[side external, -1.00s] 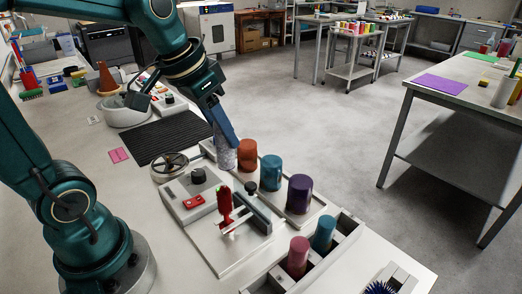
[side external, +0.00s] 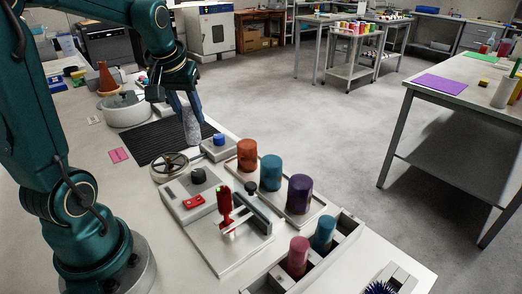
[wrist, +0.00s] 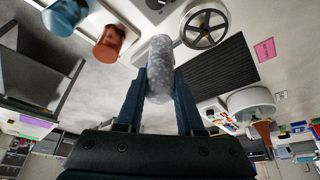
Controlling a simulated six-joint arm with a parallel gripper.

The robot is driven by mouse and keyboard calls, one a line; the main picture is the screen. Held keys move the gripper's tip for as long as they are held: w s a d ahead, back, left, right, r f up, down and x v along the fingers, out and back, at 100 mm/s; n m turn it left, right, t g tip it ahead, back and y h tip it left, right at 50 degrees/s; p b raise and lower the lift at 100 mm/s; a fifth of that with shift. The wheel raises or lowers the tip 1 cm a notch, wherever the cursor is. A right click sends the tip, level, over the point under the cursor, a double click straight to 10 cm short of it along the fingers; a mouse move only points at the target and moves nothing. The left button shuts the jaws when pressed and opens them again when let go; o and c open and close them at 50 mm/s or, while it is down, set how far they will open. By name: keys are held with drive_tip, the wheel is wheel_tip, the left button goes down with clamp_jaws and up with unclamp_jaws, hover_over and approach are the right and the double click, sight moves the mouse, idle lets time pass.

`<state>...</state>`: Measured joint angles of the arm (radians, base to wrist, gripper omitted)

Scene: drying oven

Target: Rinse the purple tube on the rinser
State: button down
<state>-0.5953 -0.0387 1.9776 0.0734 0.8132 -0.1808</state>
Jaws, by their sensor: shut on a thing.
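The purple tube (side external: 299,194) stands upright on the light tray (side external: 296,221), at its near end. My gripper (side external: 184,108) is far from it, up and to the left in the side view. My gripper is shut on a grey speckled cylinder (side external: 191,127), held over the right part of the black ribbed mat (side external: 155,148). In the wrist view the grey cylinder (wrist: 160,52) sits between the two blue fingers. I cannot tell for sure which device is the rinser; a small box with a blue button (side external: 219,140) stands right of the held cylinder.
An orange tube (side external: 247,153) and a teal tube (side external: 271,172) share the tray with the purple one. A handwheel (side external: 170,163) and a device with a red upright part (side external: 225,204) stand nearby. A slotted rack holds a pink tube (side external: 298,256) and a blue tube (side external: 323,233).

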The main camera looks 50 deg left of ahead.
drive_tip(key=shift+s+a+f+n+g+y, duration=0.15)
drive_tip(key=shift+s+a+f+n, duration=0.6)
drive_tip(key=shift+a, duration=0.5)
drive_tip(key=shift+s+a+f+n+g+y, duration=0.2)
drive_tip(key=shift+s+a+f+n, duration=0.25)
drive_tip(key=shift+s+a+f, duration=0.6)
drive_tip(key=shift+s+a+f+n+g+y, duration=0.15)
drive_tip(key=shift+s+a+f+n, duration=0.55)
drive_tip(key=shift+a, duration=0.7)
drive_tip(key=shift+w+f, duration=0.15)
drive_tip(key=shift+f, duration=0.9)
drive_tip(key=shift+f, duration=0.85)
idle(1.2)
drive_tip(key=shift+r, duration=2)
